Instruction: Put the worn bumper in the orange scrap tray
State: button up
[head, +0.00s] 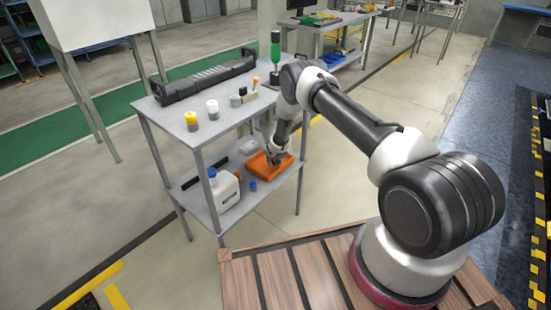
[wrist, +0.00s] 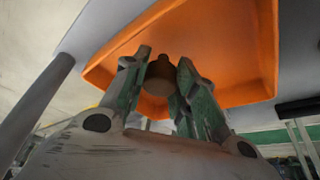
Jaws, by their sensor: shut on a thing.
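The orange scrap tray (head: 258,168) sits on the lower shelf of the grey metal stand. My gripper (head: 275,158) is down at the tray, and the held thing is hidden in the head view. In the wrist view, my gripper (wrist: 163,85) is shut on a small dark brown, round piece, which looks like the worn bumper (wrist: 160,70). The orange tray (wrist: 225,45) fills the background behind the fingertips there. The bumper shows against the tray's inside. I cannot tell whether it touches the tray floor.
The stand's upper shelf (head: 222,107) lies above the tray and holds a long black part (head: 208,78), a yellow-topped piece (head: 191,120), a white-topped piece (head: 212,108) and a green bottle (head: 275,50). A white jug (head: 224,190) and blue cap (head: 253,185) stand near the tray.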

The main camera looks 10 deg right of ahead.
jog(key=shift+w+f, duration=0.15)
jog(key=shift+f, duration=0.2)
jog(key=shift+f, duration=0.1)
jog(key=o, duration=0.6)
jog(key=shift+c, duration=0.2)
jog(key=shift+r, duration=0.3)
jog(key=v, duration=0.7)
jog(key=shift+a, duration=0.1)
